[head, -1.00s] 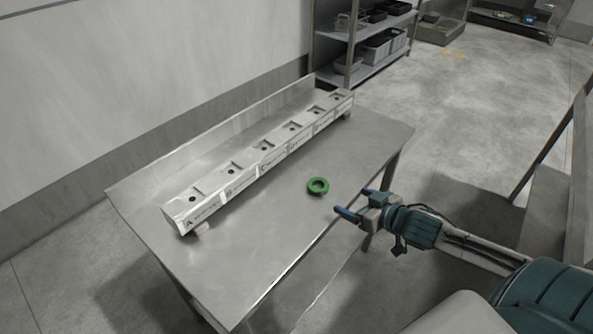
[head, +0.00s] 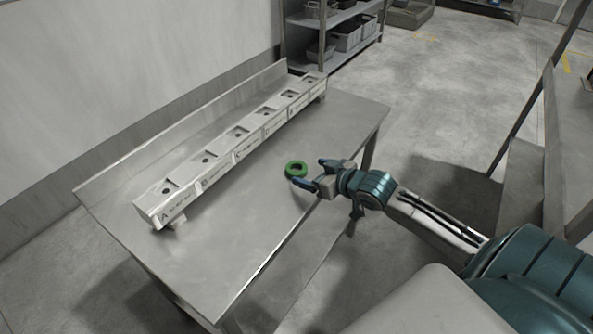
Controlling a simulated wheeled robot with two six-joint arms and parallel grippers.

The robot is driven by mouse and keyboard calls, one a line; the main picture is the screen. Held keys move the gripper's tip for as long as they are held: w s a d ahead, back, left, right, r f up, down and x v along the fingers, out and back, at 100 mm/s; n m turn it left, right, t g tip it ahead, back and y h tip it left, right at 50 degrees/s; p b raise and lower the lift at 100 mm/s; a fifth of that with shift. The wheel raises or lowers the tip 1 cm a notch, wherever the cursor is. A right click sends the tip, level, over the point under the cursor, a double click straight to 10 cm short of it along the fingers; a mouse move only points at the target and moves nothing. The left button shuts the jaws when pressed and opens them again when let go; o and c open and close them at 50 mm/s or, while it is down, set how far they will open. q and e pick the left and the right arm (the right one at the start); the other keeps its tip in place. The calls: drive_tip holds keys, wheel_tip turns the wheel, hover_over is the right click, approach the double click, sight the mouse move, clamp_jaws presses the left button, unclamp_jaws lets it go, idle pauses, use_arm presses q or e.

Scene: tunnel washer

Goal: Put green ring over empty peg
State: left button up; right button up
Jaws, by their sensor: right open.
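The green ring (head: 296,169) lies flat on the metal table (head: 225,235), near its right edge. My right gripper (head: 308,173) is open, its two fingers pointing left at the ring. The fingertips are right beside the ring; I cannot tell whether they touch it. A long pale rack (head: 222,155) of several lettered blocks runs along the back of the table. Each block has a square recess with a dark spot in it. No upright peg can be made out at this size. My left gripper is not in view.
The table has a raised back edge (head: 190,128) behind the rack. The table top between rack and ring is clear. A shelf with grey bins (head: 345,38) stands beyond the far end. Another metal bench (head: 572,130) is at the right.

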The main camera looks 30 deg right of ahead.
sight(292, 166)
drive_tip(key=shift+x, duration=2.3)
drive_tip(key=shift+a, duration=0.2)
drive_tip(key=shift+s, duration=0.1)
drive_tip(key=c, duration=1.1)
drive_tip(key=shift+r, duration=0.1)
